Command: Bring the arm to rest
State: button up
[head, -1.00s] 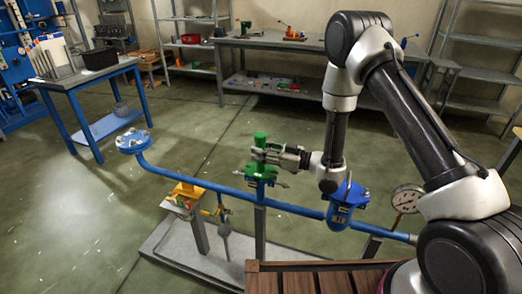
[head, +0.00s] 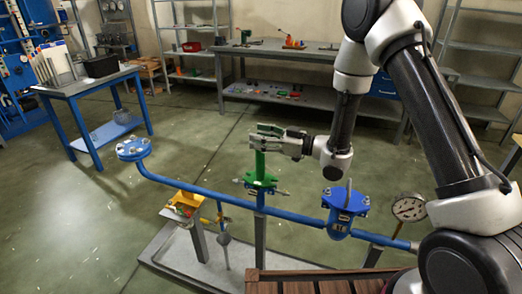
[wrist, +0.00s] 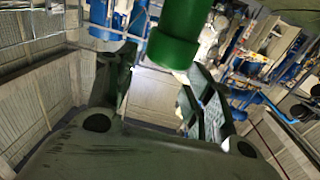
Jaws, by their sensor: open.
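My gripper (head: 262,133) is open, at the top of the green valve (head: 260,182) on the blue pipe in the head view. My arm reaches in from the right, with its elbow at the top edge. In the wrist view, the gripper's two fingers (wrist: 155,95) stand apart with a green cylinder (wrist: 178,40) close by at the top. I cannot tell whether a finger touches it.
The blue pipe (head: 195,185) runs across the front, with a blue flanged fitting (head: 340,222) and a pressure gauge (head: 408,209). A yellow fitting (head: 184,202) stands lower left. A blue table (head: 85,88) stands left, a grey workbench (head: 275,48) behind. Open floor lies between.

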jog(key=shift+r, duration=0.7)
